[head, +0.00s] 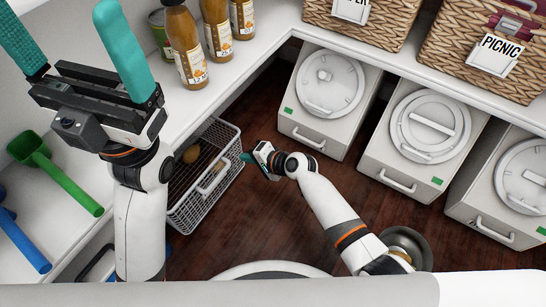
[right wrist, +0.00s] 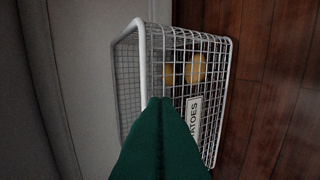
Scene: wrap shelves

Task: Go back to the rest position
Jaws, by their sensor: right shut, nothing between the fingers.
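My left gripper (head: 68,35) is large and close in the upper left of the head view. Its two teal fingers are wide apart with nothing between them. My right gripper (head: 249,158) is low over the floor near the middle, just right of a wire basket (head: 205,216). In the right wrist view its green fingers (right wrist: 160,103) are together and empty, pointing toward the basket (right wrist: 137,28). I cannot tell whether they touch it.
The basket holds potatoes (right wrist: 196,68). Bottles (head: 185,45) and a can (head: 158,33) stand on the left shelf, with a green scoop (head: 60,180) nearby. White lidded bins (head: 321,125) stand under the right shelf, below wicker baskets (head: 480,65).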

